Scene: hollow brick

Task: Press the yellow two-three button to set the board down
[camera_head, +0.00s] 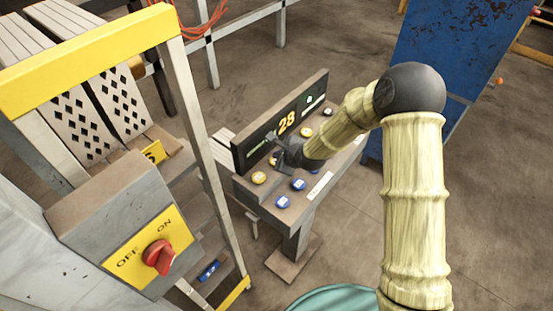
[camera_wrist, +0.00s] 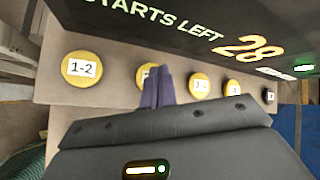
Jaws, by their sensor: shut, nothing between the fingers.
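The control panel (camera_head: 246,187) is a sloped console with a row of yellow buttons below a dark display. In the wrist view, the yellow button labelled 1-2 (camera_wrist: 82,68) is at the left. The second yellow button (camera_wrist: 142,77) is partly hidden behind my fingers, and its label cannot be read in full. My gripper (camera_wrist: 160,72) is shut and empty, its fingertips over the right part of that second button. Whether they touch it cannot be told. In the head view my gripper (camera_head: 281,152) is at the panel, just below the display.
The display (camera_head: 287,122) shows an orange 28. More yellow buttons (camera_wrist: 201,85) and a black one (camera_wrist: 268,96) continue to the right. Blue buttons (camera_head: 298,184) lie on the panel's near side. A red rotary switch (camera_head: 159,254) marked OFF and ON stands at left, beside a yellow-topped frame (camera_head: 95,57).

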